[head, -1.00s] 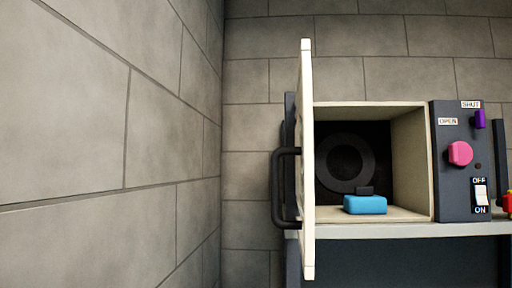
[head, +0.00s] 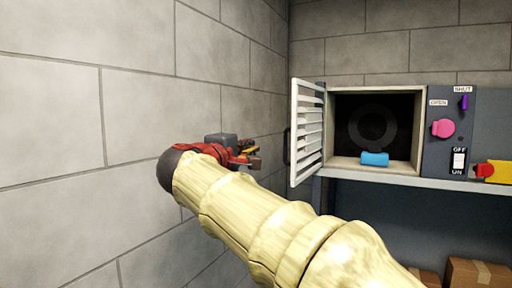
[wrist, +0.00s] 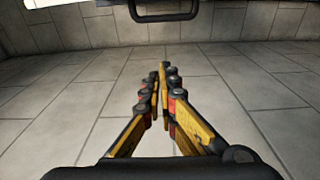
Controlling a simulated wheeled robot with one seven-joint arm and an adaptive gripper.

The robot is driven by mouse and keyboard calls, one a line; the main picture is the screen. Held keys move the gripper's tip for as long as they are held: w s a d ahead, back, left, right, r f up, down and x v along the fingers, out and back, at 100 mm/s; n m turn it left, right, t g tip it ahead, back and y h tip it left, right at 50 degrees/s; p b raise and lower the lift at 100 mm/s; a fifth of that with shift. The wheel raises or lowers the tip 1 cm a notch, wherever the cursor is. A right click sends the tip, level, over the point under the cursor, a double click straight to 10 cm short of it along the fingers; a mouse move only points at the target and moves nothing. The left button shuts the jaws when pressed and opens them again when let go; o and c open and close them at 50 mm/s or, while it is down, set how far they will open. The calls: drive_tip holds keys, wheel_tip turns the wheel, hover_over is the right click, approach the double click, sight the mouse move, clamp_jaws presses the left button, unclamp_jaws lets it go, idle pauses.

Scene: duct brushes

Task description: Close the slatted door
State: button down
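The white slatted door (head: 307,132) stands open at the left side of a cream box opening in the head view. Its inner, slatted face shows, and its dark handle (head: 287,146) sticks out on the far left side, partly hidden behind the door. My gripper (head: 250,158) is left of the door, apart from it, before the grey wall. In the wrist view my gripper's yellow and black fingers (wrist: 160,72) converge with tips almost together and nothing between them. The dark handle (wrist: 164,17) shows at the top of that view, beyond the fingertips.
A blue block (head: 374,159) lies inside the opening (head: 408,169). To its right is a dark panel (head: 437,160) with a pink knob (head: 443,128) and a switch (head: 458,160). A block wall (head: 150,130) closes off the left. Cardboard boxes (head: 478,275) are below the shelf.

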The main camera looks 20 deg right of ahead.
drive_tip(key=w+d+p, duration=0.2)
drive_tip(key=w+d, duration=0.1)
drive_tip(key=d, duration=0.6)
drive_tip(key=shift+p, duration=0.4)
drive_tip(key=shift+a, duration=0.1)
drive_tip(key=shift+f, duration=0.1)
